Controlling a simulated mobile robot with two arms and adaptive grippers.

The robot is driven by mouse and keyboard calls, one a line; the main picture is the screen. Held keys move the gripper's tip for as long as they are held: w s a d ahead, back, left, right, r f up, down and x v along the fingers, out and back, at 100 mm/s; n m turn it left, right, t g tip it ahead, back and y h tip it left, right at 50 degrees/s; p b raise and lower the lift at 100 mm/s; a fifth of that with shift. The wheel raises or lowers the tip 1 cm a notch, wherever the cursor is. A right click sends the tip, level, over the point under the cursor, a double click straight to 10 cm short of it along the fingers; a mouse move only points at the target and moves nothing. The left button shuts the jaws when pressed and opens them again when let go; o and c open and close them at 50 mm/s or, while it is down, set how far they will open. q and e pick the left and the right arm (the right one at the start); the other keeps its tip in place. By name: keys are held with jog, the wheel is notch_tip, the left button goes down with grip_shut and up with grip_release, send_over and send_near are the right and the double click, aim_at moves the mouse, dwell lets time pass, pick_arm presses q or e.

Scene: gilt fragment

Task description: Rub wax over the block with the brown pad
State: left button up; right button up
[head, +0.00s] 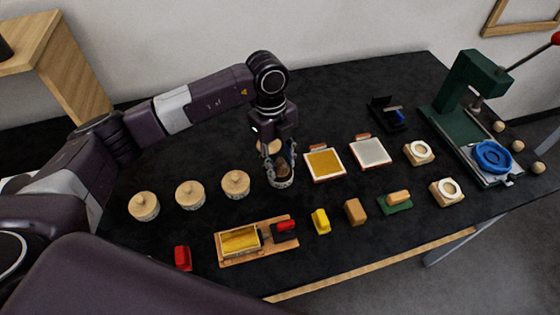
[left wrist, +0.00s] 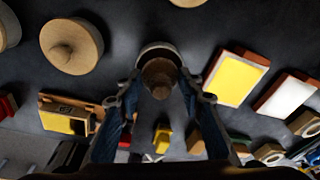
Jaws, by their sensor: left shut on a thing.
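My left gripper (head: 281,172) is low over the table in the middle of the head view. In the left wrist view, my left gripper (left wrist: 158,85) has a brown round thing (left wrist: 158,74) between its fingertips, which looks like the brown pad. A dark round opening with a pale rim (left wrist: 157,49) shows behind it; I cannot tell whether they touch. A block with a yellow top (head: 240,241) sits on a wooden board (head: 224,263) in front, left of my gripper. It also shows in the left wrist view (left wrist: 62,122). My right gripper is not in view.
Three lidded round pots (head: 190,194) stand left; a round wooden piece (head: 269,146) lies behind my gripper. Yellow (head: 320,221) and tan (head: 355,211) blocks stand in front. Framed yellow (head: 325,163) and white (head: 370,152) panels lie right. A green press (head: 470,90) stands far right.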

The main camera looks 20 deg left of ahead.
aim_at(282, 162)
pick_arm(q)
jog(key=shift+f, duration=0.3)
dwell(0.7)
jog(key=shift+f+b, duration=0.2)
jog(key=shift+b, duration=0.15)
dwell(0.9)
jog(key=shift+s, duration=0.1)
jog(key=shift+r+p, duration=2.4)
jog(key=shift+r, duration=1.15)
jog(key=shift+f, duration=0.1)
